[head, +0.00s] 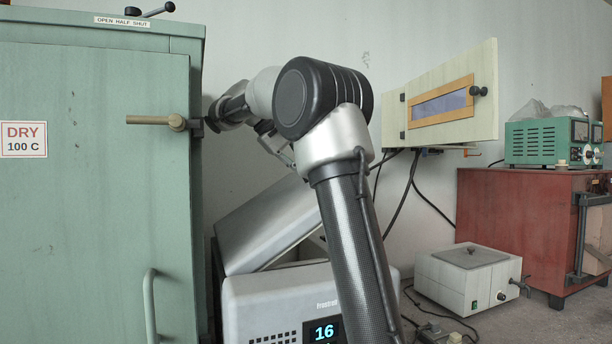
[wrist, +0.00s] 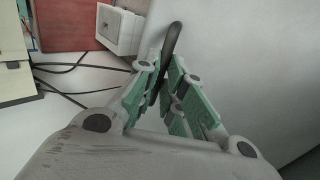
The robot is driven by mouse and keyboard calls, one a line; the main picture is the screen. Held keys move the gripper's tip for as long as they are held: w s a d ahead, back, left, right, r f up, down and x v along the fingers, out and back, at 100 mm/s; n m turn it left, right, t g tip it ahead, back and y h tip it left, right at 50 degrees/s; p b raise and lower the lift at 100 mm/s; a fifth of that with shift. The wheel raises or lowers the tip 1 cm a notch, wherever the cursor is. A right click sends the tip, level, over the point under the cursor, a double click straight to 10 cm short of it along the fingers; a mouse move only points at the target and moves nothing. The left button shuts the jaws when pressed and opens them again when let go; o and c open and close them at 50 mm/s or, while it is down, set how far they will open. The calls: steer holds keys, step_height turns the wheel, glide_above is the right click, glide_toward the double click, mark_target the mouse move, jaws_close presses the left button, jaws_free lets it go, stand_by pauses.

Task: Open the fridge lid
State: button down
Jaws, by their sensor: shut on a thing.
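The fridge (head: 285,300) is a grey box with a lit display reading 16, low in the middle of the head view. Its grey lid (head: 265,228) is raised and tilted above the body, with a gap between them at the right. My gripper (wrist: 160,70) is shut on a dark curved handle (wrist: 173,38) in the wrist view. A large plain grey surface (wrist: 235,70), which looks like the lid, lies beside the fingers. In the head view my arm covers part of the lid and fridge, and the handle and fingertips are hidden.
A tall green cabinet (head: 90,220) stands close at left, its wooden-ended handle (head: 150,120) jutting near my wrist. A cream wall box (head: 440,95) hangs at right. A white bath (head: 467,278), red oven (head: 510,215) and loose cables stand or lie right of the fridge.

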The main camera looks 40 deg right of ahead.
stand_by(0.3)
steer(key=c, duration=1.5)
jaws_free()
steer(key=shift+r, duration=0.15)
step_height(320, 180, up, 10)
steer(key=shift+f, duration=0.1)
